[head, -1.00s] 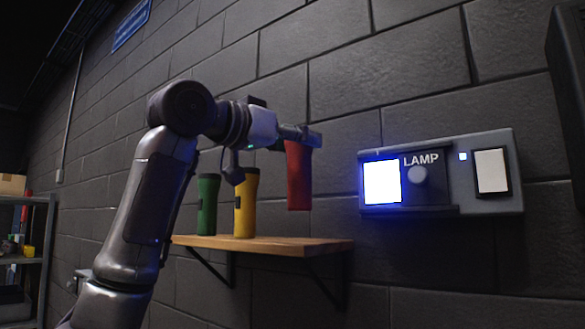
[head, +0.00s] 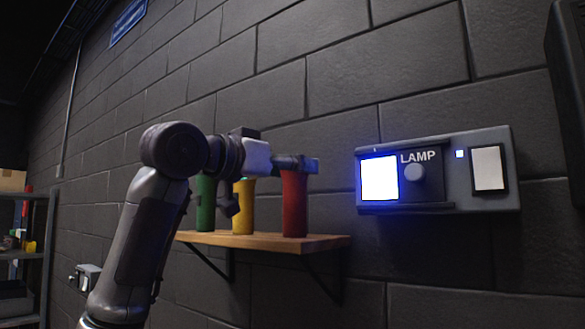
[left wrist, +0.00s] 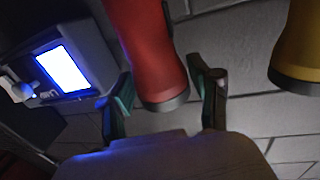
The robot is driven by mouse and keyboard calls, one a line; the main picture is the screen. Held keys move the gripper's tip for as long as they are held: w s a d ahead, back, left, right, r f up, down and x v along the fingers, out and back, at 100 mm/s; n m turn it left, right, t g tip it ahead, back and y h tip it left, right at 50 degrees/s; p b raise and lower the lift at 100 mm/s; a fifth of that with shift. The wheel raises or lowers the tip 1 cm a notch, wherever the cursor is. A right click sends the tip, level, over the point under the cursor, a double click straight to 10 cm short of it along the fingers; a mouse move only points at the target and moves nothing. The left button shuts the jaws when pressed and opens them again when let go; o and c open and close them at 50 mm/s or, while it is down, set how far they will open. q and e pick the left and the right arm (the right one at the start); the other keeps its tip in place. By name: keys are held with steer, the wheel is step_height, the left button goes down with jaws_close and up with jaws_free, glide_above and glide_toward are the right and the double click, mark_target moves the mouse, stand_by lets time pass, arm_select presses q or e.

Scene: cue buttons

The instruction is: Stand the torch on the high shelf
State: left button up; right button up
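The red torch (head: 294,203) is upright, with its lower end at the top of the wooden shelf (head: 265,242), seemingly resting on it. My left gripper (head: 298,164) is at the torch's upper end. In the left wrist view the red torch (left wrist: 152,50) lies between the two fingers (left wrist: 162,80), whose tips look to be against its sides; its dark end shows between them. A yellow torch (head: 244,210) and a green torch (head: 205,205) stand to its left on the shelf. My right gripper is not in view.
A wall panel marked LAMP (head: 436,170) has a lit blue-white square, a round knob and a pale plate, right of the shelf. A grey rack (head: 45,245) with small items stands at far left. The shelf's right end is clear.

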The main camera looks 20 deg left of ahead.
arm_select(q)
steer(key=shift+o, duration=0.7)
steer(key=shift+w+a, duration=0.1)
steer(key=shift+r, duration=0.2)
steer(key=b+v, duration=0.4)
steer(key=v, duration=0.8)
steer(key=shift+b, duration=0.4)
steer(key=shift+f, duration=0.1)
